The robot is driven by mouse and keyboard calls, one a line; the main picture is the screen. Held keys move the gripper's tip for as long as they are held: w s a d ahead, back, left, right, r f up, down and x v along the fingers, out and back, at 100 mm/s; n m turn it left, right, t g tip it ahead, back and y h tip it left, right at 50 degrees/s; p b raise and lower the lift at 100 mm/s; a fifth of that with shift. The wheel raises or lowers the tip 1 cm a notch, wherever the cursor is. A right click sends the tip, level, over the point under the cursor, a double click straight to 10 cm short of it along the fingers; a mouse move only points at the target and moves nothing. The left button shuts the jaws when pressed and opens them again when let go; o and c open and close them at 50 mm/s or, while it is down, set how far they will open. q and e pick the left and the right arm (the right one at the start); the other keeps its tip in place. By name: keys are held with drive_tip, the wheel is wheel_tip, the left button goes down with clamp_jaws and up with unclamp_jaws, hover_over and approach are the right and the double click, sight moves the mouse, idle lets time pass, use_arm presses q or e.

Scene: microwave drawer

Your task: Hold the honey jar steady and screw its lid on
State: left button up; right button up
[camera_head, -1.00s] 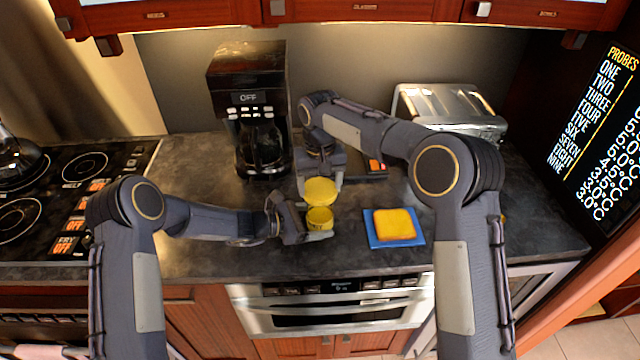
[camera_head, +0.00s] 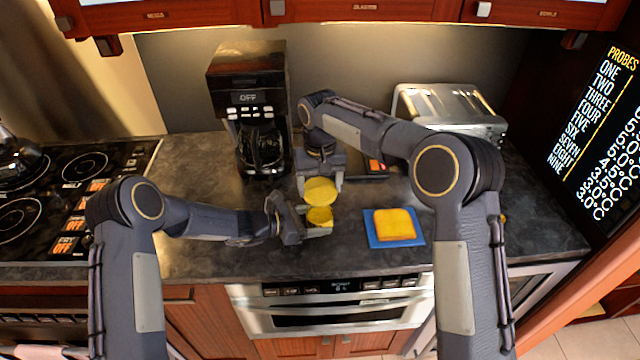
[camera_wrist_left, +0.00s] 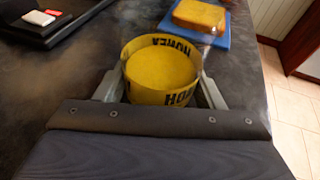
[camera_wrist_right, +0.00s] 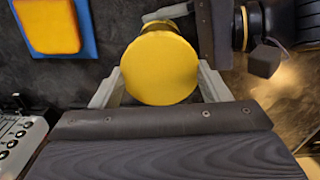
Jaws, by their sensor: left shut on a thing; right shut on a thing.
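The honey jar (camera_head: 320,216) is a yellow cylinder on the counter, with a dark-lettered band that shows in the left wrist view (camera_wrist_left: 162,68). My left gripper (camera_head: 318,229) is shut around its sides from the left. The yellow round lid (camera_head: 320,190) is in my right gripper (camera_head: 321,187), which is shut on its edges. The lid also shows in the right wrist view (camera_wrist_right: 159,68), where it hides most of the jar. In the head view the lid appears just behind the jar's top; I cannot tell the exact gap between them.
A coffee maker (camera_head: 250,90) stands behind on the left and a toaster (camera_head: 450,105) behind on the right. The counter's front edge is close to the jar.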

sight(320, 215)
drive_tip(key=shift+f, duration=2)
idle(4.2)
use_arm(q)
drive_tip(key=shift+o, duration=1)
drive_tip(key=c, duration=0.7)
drive_tip(key=shift+c, duration=0.6)
use_arm(e)
drive_tip(key=o, duration=1)
